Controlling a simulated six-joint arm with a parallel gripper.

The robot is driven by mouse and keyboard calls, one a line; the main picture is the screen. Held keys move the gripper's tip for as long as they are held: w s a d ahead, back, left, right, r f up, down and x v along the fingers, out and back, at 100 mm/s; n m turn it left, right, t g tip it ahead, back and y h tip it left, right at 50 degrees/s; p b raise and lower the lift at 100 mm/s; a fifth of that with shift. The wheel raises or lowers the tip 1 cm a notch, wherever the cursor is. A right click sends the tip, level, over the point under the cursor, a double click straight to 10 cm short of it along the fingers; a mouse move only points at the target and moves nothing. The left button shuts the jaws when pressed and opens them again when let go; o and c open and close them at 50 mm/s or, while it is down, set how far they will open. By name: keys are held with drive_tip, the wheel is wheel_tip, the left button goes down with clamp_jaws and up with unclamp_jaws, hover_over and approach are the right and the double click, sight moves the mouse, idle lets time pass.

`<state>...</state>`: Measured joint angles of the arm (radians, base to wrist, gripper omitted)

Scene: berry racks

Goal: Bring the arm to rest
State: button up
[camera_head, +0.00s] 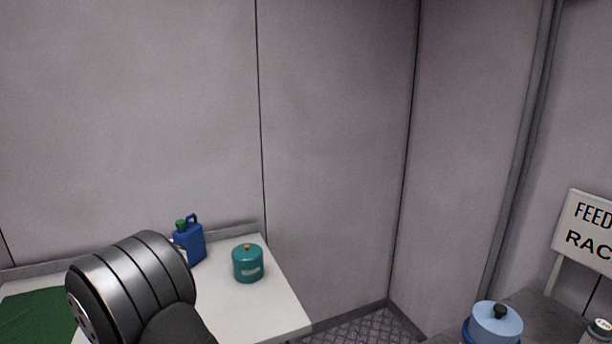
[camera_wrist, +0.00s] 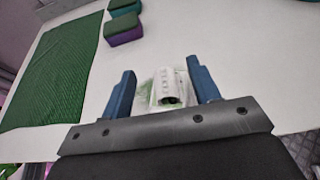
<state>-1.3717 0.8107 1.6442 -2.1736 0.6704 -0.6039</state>
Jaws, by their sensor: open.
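My gripper (camera_wrist: 162,90) shows in the wrist view with its two blue fingers spread apart. A small white object with a dark opening and a greenish patch around it (camera_wrist: 167,88) lies between and beyond the fingers; I cannot tell what it is or whether it touches them. In the head view, part of my arm stands at the lower left in front of the white table (camera_head: 278,308). The gripper itself is not visible there.
A blue jug (camera_head: 192,246) and a teal canister (camera_head: 247,264) stand on the table. A green mat (camera_head: 38,315) lies at left. A green-and-purple block (camera_wrist: 123,30) sits near the mat. At right are a blue container (camera_head: 494,322) and a sign (camera_head: 588,232).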

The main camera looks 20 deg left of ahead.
idle(0.3)
wheel_tip(320, 180, down, 4)
drive_tip(key=shift+r, duration=0.15)
drive_tip(key=v, duration=1.2)
drive_tip(key=x, duration=1.2)
wheel_tip(320, 180, up, 4)
drive_tip(key=w+d+r, duration=0.7)
drive_tip(key=w+d, duration=0.1)
drive_tip(key=d, duration=0.1)
drive_tip(key=w+a+f+n+g+y, duration=0.1)
drive_tip(key=w+a+f, duration=0.4)
drive_tip(key=w+a, duration=0.65)
drive_tip(key=s+a+f, duration=0.1)
drive_tip(key=a+f, duration=0.1)
drive_tip(key=s+a+f, duration=0.1)
drive_tip(key=a+f, duration=0.1)
drive_tip(key=a, duration=0.1)
drive_tip(key=s+a+f, duration=0.1)
drive_tip(key=a+f, duration=0.1)
drive_tip(key=shift+s+a+f, duration=0.15)
drive_tip(key=shift+s+a, duration=0.2)
drive_tip(key=shift+s+a+f, duration=0.2)
drive_tip(key=shift+a+f, duration=0.15)
drive_tip(key=shift+f, duration=0.1)
